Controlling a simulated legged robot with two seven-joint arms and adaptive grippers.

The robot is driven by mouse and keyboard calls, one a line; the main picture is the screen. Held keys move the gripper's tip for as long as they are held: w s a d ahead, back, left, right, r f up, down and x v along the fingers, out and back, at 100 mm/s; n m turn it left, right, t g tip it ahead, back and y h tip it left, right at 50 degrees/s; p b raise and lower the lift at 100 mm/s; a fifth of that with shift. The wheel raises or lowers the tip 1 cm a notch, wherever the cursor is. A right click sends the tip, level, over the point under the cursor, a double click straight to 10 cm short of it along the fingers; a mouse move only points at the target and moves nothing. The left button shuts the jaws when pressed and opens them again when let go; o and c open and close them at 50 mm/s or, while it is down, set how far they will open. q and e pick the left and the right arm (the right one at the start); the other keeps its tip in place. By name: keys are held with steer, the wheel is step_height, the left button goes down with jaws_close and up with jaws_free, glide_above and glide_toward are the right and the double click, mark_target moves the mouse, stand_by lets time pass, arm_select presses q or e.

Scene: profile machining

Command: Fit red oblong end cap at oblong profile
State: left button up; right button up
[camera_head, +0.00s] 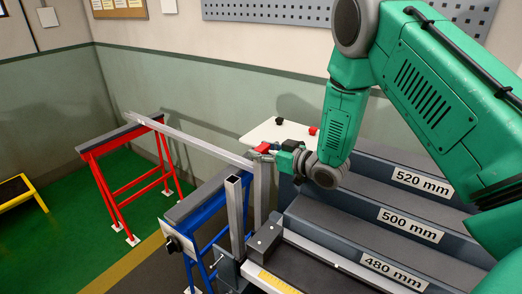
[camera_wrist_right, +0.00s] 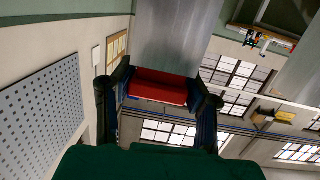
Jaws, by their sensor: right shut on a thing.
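The red oblong end cap (camera_wrist_right: 158,88) is held between the two fingers of my right gripper (camera_wrist_right: 160,97) in the right wrist view. My right gripper also shows in the head view (camera_head: 275,150), at the top of an upright silver oblong profile (camera_head: 262,188). In the wrist view the profile's broad face (camera_wrist_right: 176,35) meets the cap's edge. The cap appears lined up with the profile end and touching it. I cannot tell whether it is seated inside. My left gripper is not in view.
A square upright profile (camera_head: 235,215) stands close to the left. A long bar (camera_head: 190,140) spans from a red trestle (camera_head: 115,185) toward a blue one (camera_head: 210,235). A pale table (camera_head: 262,134) holds a black part (camera_head: 278,120) and a red part (camera_head: 313,131). Grey labelled steps (camera_head: 400,235) stand right.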

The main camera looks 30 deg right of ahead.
steer(key=shift+s+f, duration=0.2)
steer(key=shift+f, duration=0.6)
stand_by(4.1)
steer(key=o, duration=0.9)
steer(key=shift+a, duration=0.1)
steer(key=shift+o, duration=0.2)
steer(key=shift+w+a, duration=0.1)
steer(key=shift+a, duration=0.1)
steer(key=shift+w+d, duration=0.2)
steer(key=shift+d, duration=0.1)
steer(key=shift+s+d, duration=0.1)
steer(key=shift+d, duration=0.1)
steer(key=v, duration=1.1)
steer(key=shift+s+a, duration=0.2)
steer(key=shift+s, duration=0.1)
